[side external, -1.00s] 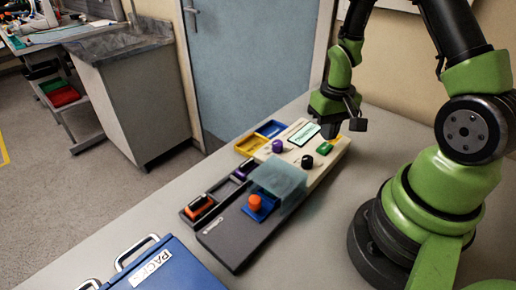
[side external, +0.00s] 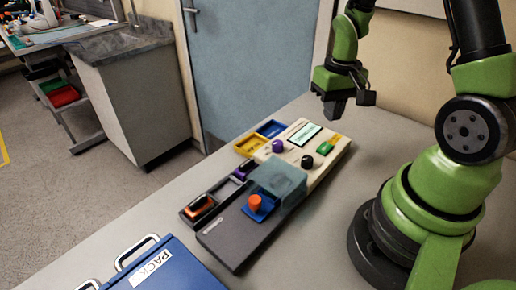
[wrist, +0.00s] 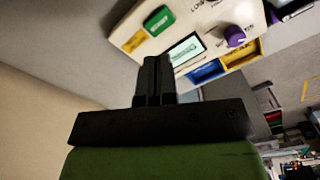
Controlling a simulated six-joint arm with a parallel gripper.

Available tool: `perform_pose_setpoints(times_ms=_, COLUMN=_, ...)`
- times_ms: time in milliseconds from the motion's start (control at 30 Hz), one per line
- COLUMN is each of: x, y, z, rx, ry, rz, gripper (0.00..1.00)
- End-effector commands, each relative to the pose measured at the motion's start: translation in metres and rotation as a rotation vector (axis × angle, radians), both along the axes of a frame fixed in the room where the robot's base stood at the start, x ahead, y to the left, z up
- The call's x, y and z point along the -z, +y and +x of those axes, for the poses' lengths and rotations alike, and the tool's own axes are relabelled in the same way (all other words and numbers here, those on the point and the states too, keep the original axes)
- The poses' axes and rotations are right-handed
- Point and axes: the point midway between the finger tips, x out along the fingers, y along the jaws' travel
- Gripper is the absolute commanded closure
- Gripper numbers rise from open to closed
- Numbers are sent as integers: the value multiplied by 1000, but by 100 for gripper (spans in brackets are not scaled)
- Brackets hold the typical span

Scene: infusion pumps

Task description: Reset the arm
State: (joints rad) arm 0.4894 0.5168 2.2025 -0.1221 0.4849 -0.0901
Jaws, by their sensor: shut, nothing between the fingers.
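My gripper (side external: 337,108) is shut and empty, held in the air above the far end of the pump panel. In the wrist view my gripper (wrist: 154,62) shows its fingers pressed together. The cream pump panel (side external: 322,161) lies on the table below, with a lit screen (side external: 305,135), a purple knob (side external: 277,146), a black knob (side external: 307,161) and a green button (side external: 325,149). A dark grey unit (side external: 232,237) joins its near end, with an orange knob (side external: 255,203) on a blue base and a clear bluish cover (side external: 280,180). Nothing touches my gripper.
Yellow (side external: 250,144) and blue (side external: 271,129) trays sit beside the panel. A blue case (side external: 175,268) labelled PACK stands at the front. The table's right side (side external: 310,235) is clear.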

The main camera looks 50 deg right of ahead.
Motion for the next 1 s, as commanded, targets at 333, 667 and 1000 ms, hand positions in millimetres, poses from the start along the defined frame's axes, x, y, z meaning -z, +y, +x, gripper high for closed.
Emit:
perform_pose_setpoints(times_ms=333, x=-95, y=54, z=3, rx=-43, ry=-230, rz=-35, gripper=100)
perform_pose_setpoints(times_ms=667, x=-173, y=124, z=-49, rx=-122, ry=-523, rz=50, gripper=100)
perform_pose_setpoints(times_ms=1000, x=-190, y=147, z=-82, rx=-164, ry=-637, rz=125, gripper=100)
